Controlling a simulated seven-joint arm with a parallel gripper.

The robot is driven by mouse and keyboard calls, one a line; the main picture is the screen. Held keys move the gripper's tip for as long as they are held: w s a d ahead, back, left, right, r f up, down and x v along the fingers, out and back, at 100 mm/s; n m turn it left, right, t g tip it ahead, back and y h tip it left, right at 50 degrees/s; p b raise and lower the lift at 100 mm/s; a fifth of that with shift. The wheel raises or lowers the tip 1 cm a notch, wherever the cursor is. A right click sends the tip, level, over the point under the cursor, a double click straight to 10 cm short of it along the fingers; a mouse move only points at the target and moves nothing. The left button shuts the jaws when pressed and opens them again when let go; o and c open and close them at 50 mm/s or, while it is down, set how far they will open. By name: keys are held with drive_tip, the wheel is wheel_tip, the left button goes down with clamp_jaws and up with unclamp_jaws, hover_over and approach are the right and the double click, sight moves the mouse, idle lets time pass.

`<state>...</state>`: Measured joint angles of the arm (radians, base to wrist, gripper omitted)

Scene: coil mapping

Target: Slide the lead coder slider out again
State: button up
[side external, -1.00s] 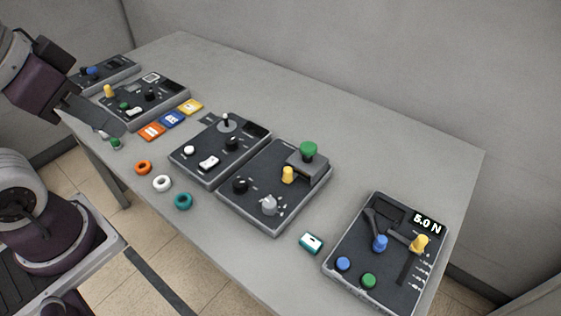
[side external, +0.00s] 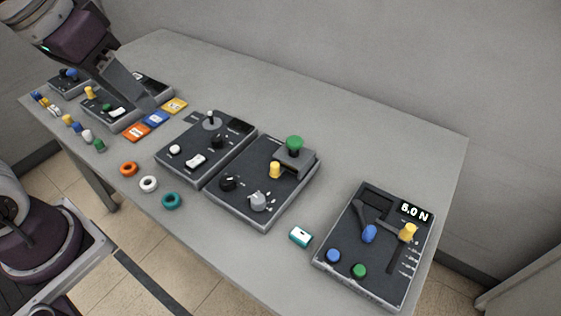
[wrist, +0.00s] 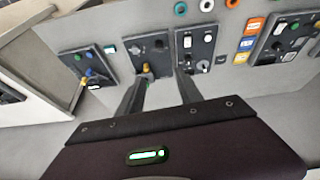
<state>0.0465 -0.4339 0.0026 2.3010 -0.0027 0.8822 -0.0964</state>
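I cannot tell for sure which control is the lead coder slider. The right-hand panel (side external: 340,262), with a 5.0 N display, has a blue knob (side external: 369,234) and a yellow knob (side external: 408,232) at slots. Another yellow knob (side external: 274,170) stands on the middle panel beside a green button. A third yellow knob (side external: 89,92) is on the left panel (side external: 120,123). My gripper (side external: 145,103) hangs above that left panel and hides part of it. In the wrist view my gripper (wrist: 164,78) has its two fingers apart, with nothing held between them.
Orange, white and teal rings (side external: 148,184) lie along the front edge. Orange, blue and yellow cards (side external: 156,118) lie beside the left panel. Several small coloured pieces (side external: 77,126) line the front left. A teal-and-white block (side external: 300,237) lies near the right panel. The back table is clear.

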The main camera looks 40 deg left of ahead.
drive_tip(key=w+d+f+n+g, duration=0.1)
drive_tip(key=w+d+f+g, duration=0.2)
drive_tip(key=w, duration=0.8)
drive_tip(key=n+g, duration=0.1)
approach(275, 165)
drive_tip(key=shift+a+f, duration=0.15)
drive_tip(key=shift+f, duration=0.1)
drive_tip(key=f, duration=0.8)
drive_tip(key=shift+w+f, duration=0.2)
drive_tip(key=shift+f, duration=0.2)
clamp_jaws()
drive_tip(key=shift+r, duration=0.1)
